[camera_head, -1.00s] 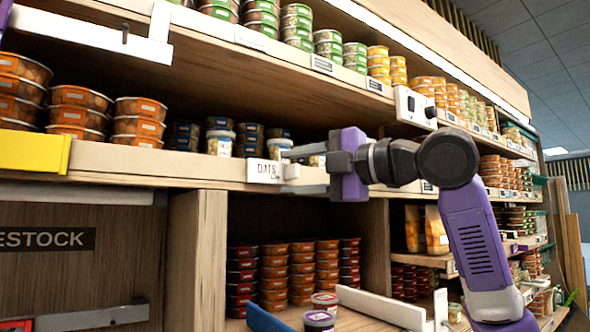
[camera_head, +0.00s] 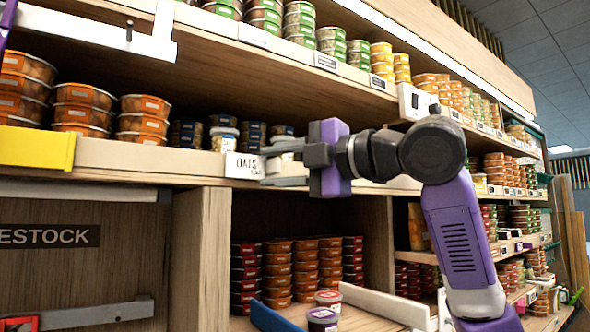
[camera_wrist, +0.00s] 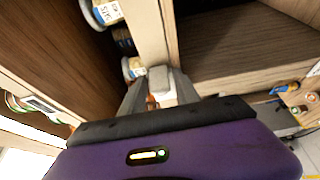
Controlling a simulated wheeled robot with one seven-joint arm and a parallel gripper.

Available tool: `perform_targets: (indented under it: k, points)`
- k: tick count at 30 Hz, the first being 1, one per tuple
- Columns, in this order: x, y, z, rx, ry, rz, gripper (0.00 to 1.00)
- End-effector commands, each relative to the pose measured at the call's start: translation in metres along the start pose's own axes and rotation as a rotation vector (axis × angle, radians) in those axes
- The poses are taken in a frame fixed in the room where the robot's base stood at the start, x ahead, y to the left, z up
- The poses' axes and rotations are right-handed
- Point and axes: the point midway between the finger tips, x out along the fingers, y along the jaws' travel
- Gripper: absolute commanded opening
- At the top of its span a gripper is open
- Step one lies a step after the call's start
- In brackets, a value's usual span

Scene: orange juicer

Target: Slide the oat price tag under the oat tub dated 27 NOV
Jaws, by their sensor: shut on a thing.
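The white oat price tag (camera_head: 243,166), lettered OATS, is at the front edge of the middle shelf, slightly tilted. My gripper (camera_head: 272,165) is shut on it from the right. In the wrist view, my gripper's fingers (camera_wrist: 160,92) close around a pale piece (camera_wrist: 159,82) beside the shelf edge. A pale-lidded tub (camera_head: 223,142) stands on the shelf just behind and above the tag. Another pale-topped tub (camera_head: 281,134) is partly hidden by my gripper. The wrist view shows a labelled tub (camera_wrist: 105,12) and a second tub (camera_wrist: 133,67). I cannot read any date.
The shelf's pale front rail (camera_head: 135,156) runs left of the tag, with a yellow piece (camera_head: 35,148) farther left. Stacked orange tubs (camera_head: 143,118) stand on the shelf. A wooden upright (camera_head: 200,250) and lower stacks (camera_head: 290,268) are below. The upper shelf (camera_head: 270,70) overhangs.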

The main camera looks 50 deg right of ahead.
Motion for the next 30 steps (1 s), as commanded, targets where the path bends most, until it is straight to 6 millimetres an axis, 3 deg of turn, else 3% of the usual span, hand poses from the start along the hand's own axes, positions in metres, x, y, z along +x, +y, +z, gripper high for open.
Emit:
perform_targets:
  k: [3,11,12,13,23,30]
  points:
    - [0.004,-0.001,-0.011,-0.001,0.003,-0.003,0.0]
    - [0.004,-0.001,-0.011,0.0,0.0,-0.003,0.0]
    - [0.004,-0.001,-0.011,0.0,0.0,-0.003,0.42]
    - [0.004,-0.001,-0.011,0.001,0.0,-0.003,0.47]
    - [0.003,-0.001,-0.011,0.001,-0.001,-0.001,0.47]
    - [-0.027,-0.002,-0.01,-0.001,-0.003,0.001,0.47]
